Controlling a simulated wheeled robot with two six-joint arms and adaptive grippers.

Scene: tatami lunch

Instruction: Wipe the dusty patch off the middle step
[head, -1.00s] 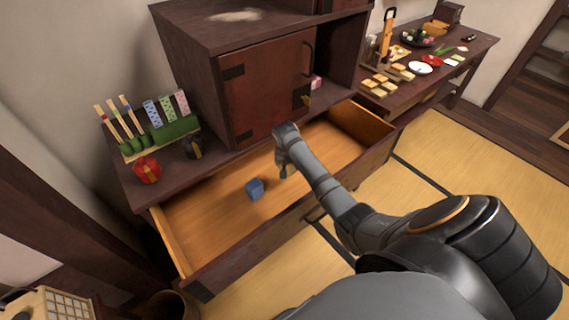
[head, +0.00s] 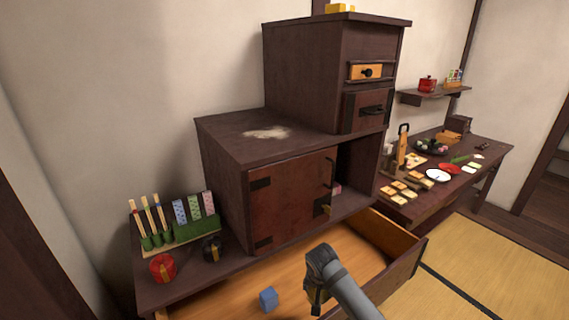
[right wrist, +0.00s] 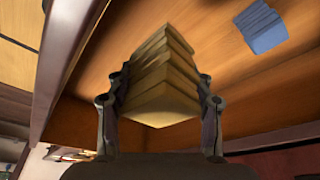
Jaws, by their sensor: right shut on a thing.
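The pale dusty patch (head: 266,132) lies on the flat top of the middle step (head: 225,140) of the dark stepped chest. My right gripper (head: 316,302) is over the open drawer, below and to the right of the patch and well apart from it. In the right wrist view, the right gripper (right wrist: 160,112) is shut on a tan, layered block (right wrist: 158,75) that looks like a folded cloth. The block hardly shows in the head view. My left gripper is not in view.
The open drawer (head: 405,262) holds a small blue block (head: 268,299). A red-brown cabinet door (head: 290,200) fronts the middle step. Card racks (head: 185,232) and a red pot (head: 162,267) stand on the lowest step.

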